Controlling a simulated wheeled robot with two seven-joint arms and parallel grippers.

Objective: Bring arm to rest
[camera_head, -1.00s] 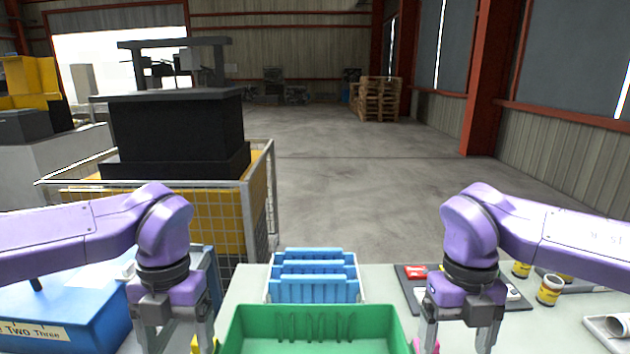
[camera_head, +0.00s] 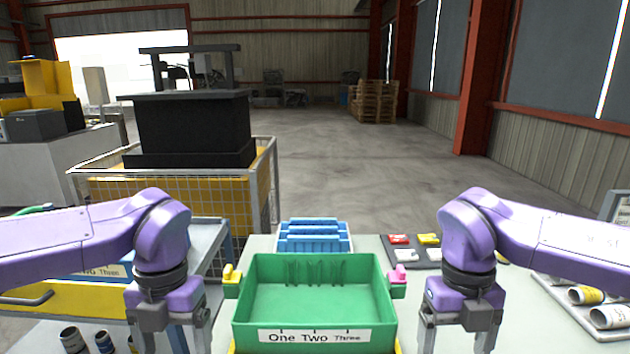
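My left gripper (camera_head: 172,336) hangs down at the lower left, its two fingers apart with nothing seen between them. My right gripper (camera_head: 456,336) hangs down at the lower right, also with its fingers apart and nothing seen between them. The fingertips of both reach the bottom edge of the picture. Between the grippers, and touching neither, stands an empty green bin (camera_head: 315,300) with a "One Two Three" label.
Blue bins (camera_head: 314,236) stand behind the green bin on the pale table (camera_head: 372,248). A dark tray (camera_head: 415,262) with small packs and a rack of cans (camera_head: 585,305) lie to the right. A blue and yellow cart (camera_head: 80,300) and a mesh cage (camera_head: 180,195) stand left. Open floor lies beyond.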

